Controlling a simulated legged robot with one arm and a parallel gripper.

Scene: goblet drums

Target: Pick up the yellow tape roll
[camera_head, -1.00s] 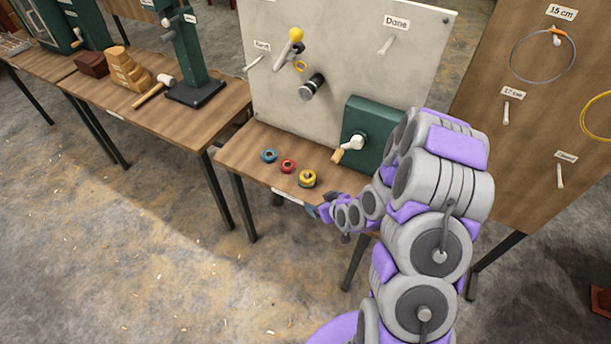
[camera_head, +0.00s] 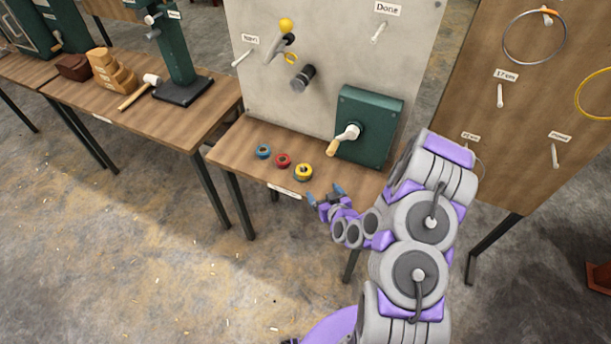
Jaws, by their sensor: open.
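The yellow tape roll (camera_head: 304,172) lies flat on the wooden table (camera_head: 235,152), nearest my gripper in a row of three rolls. A red roll (camera_head: 283,160) and a blue roll (camera_head: 263,151) lie to its left. My gripper (camera_head: 325,194) is open and empty, just in front of the table's front edge, below and to the right of the yellow roll. Its blue-tipped fingers are apart and do not touch the roll.
A green box with a crank handle (camera_head: 345,138) stands on the table behind and right of the rolls. A grey pegboard (camera_head: 260,95) rises at the back. Another table (camera_head: 140,125) with a mallet stands left.

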